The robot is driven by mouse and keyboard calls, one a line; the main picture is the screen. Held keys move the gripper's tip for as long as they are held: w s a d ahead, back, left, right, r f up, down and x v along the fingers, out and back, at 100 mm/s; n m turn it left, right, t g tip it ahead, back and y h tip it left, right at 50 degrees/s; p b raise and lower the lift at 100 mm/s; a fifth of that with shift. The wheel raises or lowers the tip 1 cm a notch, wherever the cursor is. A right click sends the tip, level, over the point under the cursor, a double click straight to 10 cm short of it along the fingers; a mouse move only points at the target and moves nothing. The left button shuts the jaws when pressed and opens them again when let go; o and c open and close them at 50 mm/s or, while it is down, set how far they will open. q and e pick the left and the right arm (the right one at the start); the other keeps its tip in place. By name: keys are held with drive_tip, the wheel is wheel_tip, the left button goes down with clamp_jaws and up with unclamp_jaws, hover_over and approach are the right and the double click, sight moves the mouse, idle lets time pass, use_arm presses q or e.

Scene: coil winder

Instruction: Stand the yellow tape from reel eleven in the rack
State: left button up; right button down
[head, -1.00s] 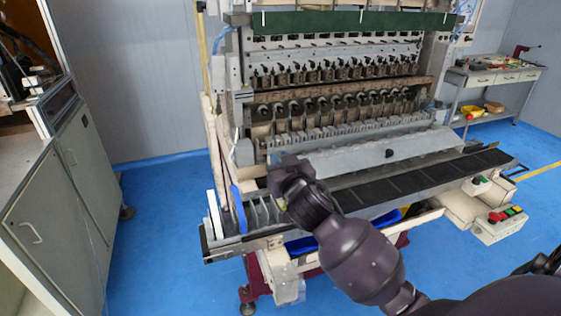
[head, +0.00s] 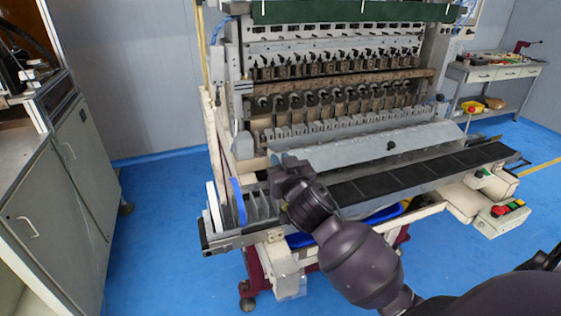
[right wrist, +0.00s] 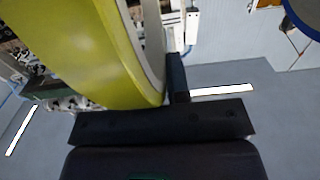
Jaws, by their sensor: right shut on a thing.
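My right gripper (head: 284,168) is shut on the yellow tape (right wrist: 95,50), which fills the upper left of the right wrist view. One dark finger (right wrist: 178,78) presses beside the tape's pale inner ring. In the head view my gripper and wrist hide most or all of this tape. The rack (head: 262,208), with grey upright dividers, is at the left front end of the machine, just left of my gripper. A blue tape (head: 239,203) and a white tape (head: 214,207) stand at its left end. My left gripper is not in view.
The coil winder (head: 340,100) rises behind my gripper. A sloped grey cover (head: 370,148) and a dark ledge (head: 410,178) run to the right of it. A control box (head: 502,222) with buttons is at the front right. Blue floor is clear between the machine and the left cabinet (head: 60,200).

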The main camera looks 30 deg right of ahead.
drive_tip(key=shift+f+b, duration=0.45)
drive_tip(key=shift+f, duration=0.45)
drive_tip(key=c, duration=1.4)
unclamp_jaws()
drive_tip(key=shift+o, duration=0.2)
drive_tip(key=shift+s, duration=0.1)
drive_tip(key=shift+r+p+v, duration=0.15)
drive_tip(key=shift+p+v, duration=0.35)
drive_tip(key=shift+v, duration=0.95)
drive_tip(key=shift+r+p+v, duration=0.15)
drive_tip(key=shift+p+v, duration=0.35)
drive_tip(key=shift+v, duration=1)
drive_tip(key=o, duration=0.6)
drive_tip(key=shift+c, duration=0.2)
drive_tip(key=shift+s, duration=0.1)
